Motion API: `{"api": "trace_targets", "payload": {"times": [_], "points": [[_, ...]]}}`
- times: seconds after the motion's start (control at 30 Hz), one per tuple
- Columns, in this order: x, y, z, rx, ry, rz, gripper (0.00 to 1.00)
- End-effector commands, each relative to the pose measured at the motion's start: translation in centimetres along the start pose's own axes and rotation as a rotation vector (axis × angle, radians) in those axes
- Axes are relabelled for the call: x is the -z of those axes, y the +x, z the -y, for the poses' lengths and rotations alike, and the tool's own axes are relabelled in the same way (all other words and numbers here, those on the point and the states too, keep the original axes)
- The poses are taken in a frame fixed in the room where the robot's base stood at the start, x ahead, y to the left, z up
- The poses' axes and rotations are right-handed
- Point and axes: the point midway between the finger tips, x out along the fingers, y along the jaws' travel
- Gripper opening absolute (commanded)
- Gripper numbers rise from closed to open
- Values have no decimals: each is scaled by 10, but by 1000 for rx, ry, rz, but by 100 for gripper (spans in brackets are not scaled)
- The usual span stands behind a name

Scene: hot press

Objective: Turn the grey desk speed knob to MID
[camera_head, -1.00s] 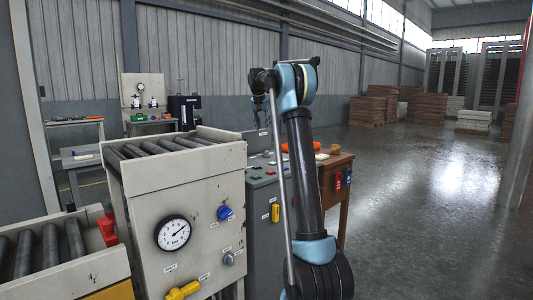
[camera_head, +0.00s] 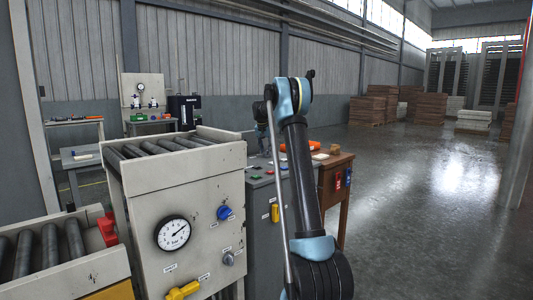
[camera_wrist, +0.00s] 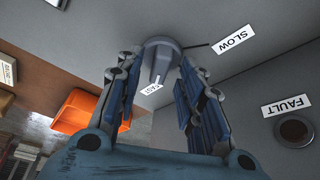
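The grey knob (camera_wrist: 161,58) is at the top middle of the wrist view, on the grey desk panel (camera_wrist: 230,70). A thin dark line runs from the knob's right side towards the SLOW label (camera_wrist: 233,39). A second small label (camera_wrist: 152,88) shows between my fingers, partly hidden and too small to read surely. My gripper (camera_wrist: 159,66) is open, with one finger on each side of the knob. I cannot tell whether the fingers touch it. In the head view my gripper (camera_head: 263,142) is low over the grey desk (camera_head: 260,212), and the knob cannot be made out.
A FAULT label (camera_wrist: 286,105) and a dark round lamp (camera_wrist: 294,131) are right of my gripper. An orange object (camera_wrist: 82,112) lies to the left. In the head view, a roller machine (camera_head: 190,200) with a gauge stands left of the desk. A wooden table (camera_head: 335,185) stands right.

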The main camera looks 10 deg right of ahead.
Motion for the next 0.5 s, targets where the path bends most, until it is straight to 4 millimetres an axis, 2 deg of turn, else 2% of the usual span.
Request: {"api": "trace_targets", "payload": {"times": [0.13, 0.4, 0.43, 0.5], "points": [[0, 7, 0, 0, 0, 0, 35], [0, 8, 0, 0, 0, 0, 35], [0, 8, 0, 0, 0, 0, 33], [0, 8, 0, 0, 0, 0, 17]]}}
